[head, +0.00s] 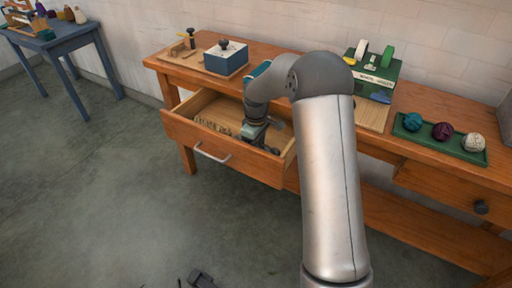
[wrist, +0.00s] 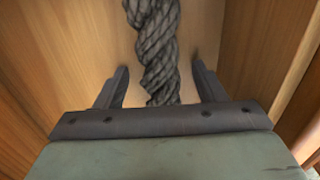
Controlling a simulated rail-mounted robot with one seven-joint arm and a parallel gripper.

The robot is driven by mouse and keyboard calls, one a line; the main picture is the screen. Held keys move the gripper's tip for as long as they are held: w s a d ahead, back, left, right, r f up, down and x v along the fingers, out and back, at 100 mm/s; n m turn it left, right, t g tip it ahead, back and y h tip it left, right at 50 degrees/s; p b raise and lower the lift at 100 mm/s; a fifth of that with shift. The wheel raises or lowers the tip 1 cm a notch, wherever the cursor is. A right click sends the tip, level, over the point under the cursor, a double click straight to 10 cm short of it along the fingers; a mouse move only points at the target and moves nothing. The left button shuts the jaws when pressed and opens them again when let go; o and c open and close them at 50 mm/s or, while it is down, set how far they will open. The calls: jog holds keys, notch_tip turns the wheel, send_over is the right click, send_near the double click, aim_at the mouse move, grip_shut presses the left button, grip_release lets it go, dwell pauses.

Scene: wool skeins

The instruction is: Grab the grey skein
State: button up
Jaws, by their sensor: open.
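The grey skein (wrist: 157,45) is a twisted rope of dark grey wool. In the wrist view it lies on the wooden floor of the drawer, running from the top edge down between my gripper's fingers. My gripper (wrist: 160,78) is open, with one finger on each side of the skein and a visible gap on both sides. The skein's near end is hidden behind the gripper body. In the head view my gripper (head: 258,138) reaches down into the right part of the open drawer (head: 208,150). I cannot clearly make out the skein there.
Drawer walls stand close on both sides. A pale patterned thing (head: 212,126) lies at the drawer's left. On the bench are a white-and-blue box (head: 226,60), a green box (head: 375,75) and a green tray (head: 450,150) with yarn balls. A blue table (head: 55,38) stands far left.

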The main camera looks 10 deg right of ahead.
jog(key=c, duration=1.1)
